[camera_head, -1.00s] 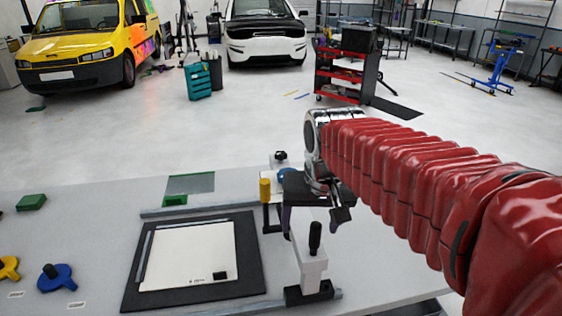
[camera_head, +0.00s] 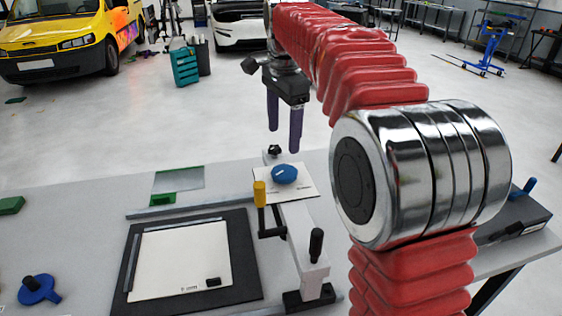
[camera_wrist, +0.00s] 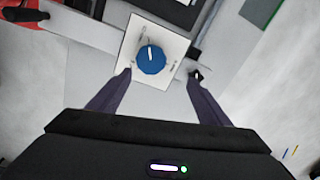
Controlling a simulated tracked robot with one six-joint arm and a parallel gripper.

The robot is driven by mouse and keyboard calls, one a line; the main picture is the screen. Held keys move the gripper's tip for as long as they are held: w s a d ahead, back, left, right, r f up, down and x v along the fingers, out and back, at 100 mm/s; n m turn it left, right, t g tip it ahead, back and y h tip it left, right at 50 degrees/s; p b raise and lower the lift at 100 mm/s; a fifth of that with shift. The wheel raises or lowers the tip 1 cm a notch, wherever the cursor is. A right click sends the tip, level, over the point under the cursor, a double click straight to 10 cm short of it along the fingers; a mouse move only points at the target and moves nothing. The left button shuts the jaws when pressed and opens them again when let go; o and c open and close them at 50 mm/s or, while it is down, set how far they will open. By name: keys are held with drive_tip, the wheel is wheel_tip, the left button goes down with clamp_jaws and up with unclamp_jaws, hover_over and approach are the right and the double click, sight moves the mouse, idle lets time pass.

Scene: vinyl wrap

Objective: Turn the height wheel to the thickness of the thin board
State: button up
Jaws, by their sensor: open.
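The height wheel looks to be the blue round knob (camera_head: 285,174) with a white pointer mark, on a white square plate (camera_head: 302,190) on the white bridge arm. In the wrist view the blue knob (camera_wrist: 152,60) shows its white mark near the top, with small dark marks on the plate around it. My gripper (camera_head: 284,138) is open and empty, with its purple fingers pointing down above the knob, apart from it. In the wrist view my gripper (camera_wrist: 158,76) has its fingertips on either side below the knob. I cannot tell which piece is the thin board.
A white sheet (camera_head: 183,255) lies on a black mat (camera_head: 240,265). A yellow handle (camera_head: 259,194) and a black handle (camera_head: 316,243) stand up beside the bridge. A grey panel with green edging (camera_head: 180,178) lies behind. A blue knob (camera_head: 38,289) is at left.

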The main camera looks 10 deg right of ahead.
sight(284, 170)
drive_tip(key=r+m, duration=0.2)
drive_tip(key=m, duration=0.1)
drive_tip(key=s+r+m, duration=0.1)
drive_tip(key=r+m, duration=0.1)
drive_tip(key=m, duration=0.1)
drive_tip(key=shift+s+g, duration=0.15)
drive_tip(key=shift+g, duration=0.25)
drive_tip(key=shift+f, duration=0.2)
wheel_tip(284, 170, down, 14)
drive_tip(key=shift+r, duration=0.2)
drive_tip(key=shift+c, duration=0.5)
drive_tip(key=c, duration=1)
